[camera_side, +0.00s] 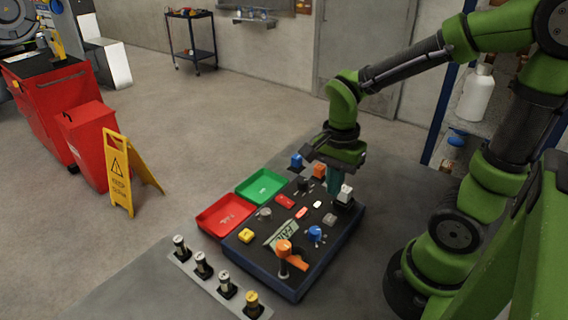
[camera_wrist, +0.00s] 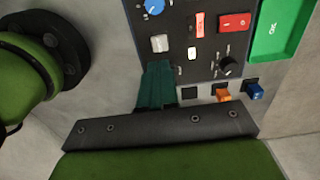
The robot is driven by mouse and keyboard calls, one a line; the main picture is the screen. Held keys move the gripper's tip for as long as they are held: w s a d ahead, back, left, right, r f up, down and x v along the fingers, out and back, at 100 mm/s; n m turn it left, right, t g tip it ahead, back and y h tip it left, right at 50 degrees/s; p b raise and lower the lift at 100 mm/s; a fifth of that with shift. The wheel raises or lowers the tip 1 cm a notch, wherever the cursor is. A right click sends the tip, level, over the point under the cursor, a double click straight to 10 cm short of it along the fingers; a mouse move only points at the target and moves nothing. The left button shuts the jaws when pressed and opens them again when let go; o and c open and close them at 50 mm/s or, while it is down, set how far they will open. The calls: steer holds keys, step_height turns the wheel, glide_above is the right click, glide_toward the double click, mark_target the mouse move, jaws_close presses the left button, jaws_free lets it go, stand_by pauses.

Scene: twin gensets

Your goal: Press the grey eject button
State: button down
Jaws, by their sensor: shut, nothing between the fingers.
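The control panel (camera_side: 237,248) stands on the table. A light grey square button (camera_side: 329,220) sits near its right edge, close to a blue knob (camera_side: 315,233); I read no label on it. The same grey button shows in the wrist view (camera_wrist: 159,43), just beyond my fingertips. My gripper (camera_side: 334,202) has teal fingers that are shut and empty, pointing down over the panel's far right part. In the wrist view the fingertips (camera_wrist: 158,66) appear apart from the button; the height gap is hard to tell.
Blue (camera_side: 297,160), orange (camera_side: 319,170) and pale (camera_side: 346,192) blocks line the panel's far side. Red (camera_side: 225,214) and green (camera_side: 261,186) trays lie left. An orange-topped lever (camera_side: 284,248) and a FAIL plate (camera_side: 283,233) stand nearer. Several cylinders (camera_side: 203,264) stand in front.

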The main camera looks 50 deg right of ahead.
steer(key=shift+r, duration=2.15)
